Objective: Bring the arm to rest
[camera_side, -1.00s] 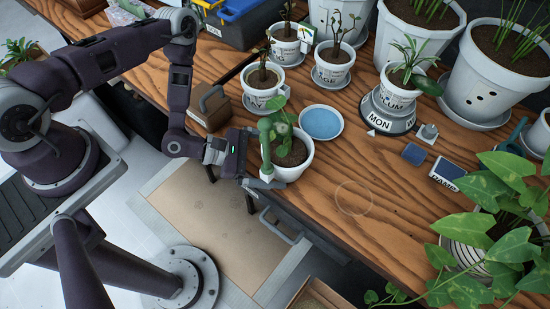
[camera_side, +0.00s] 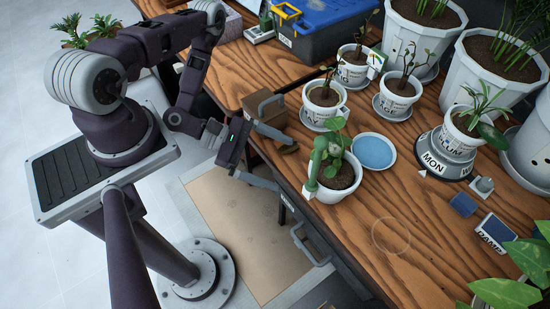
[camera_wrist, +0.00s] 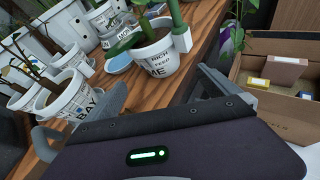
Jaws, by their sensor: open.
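My gripper (camera_side: 284,167) is open and empty at the table's front edge, left of a white pot (camera_side: 338,192) with a leafy green plant. A gap shows between the fingers and this pot. A green upright piece (camera_side: 315,167) stands at the pot's near left rim. In the wrist view, my gripper (camera_wrist: 162,85) has its fingers spread wide with nothing between them. The pot (camera_wrist: 157,62), with lettering reading "ME", stands beyond them on the wooden table (camera_side: 385,215).
A blue saucer (camera_side: 374,151) lies right of the pot. Several potted plants and a round "MON" stand (camera_side: 440,160) fill the back. An open cardboard box (camera_wrist: 290,85) shows in the wrist view.

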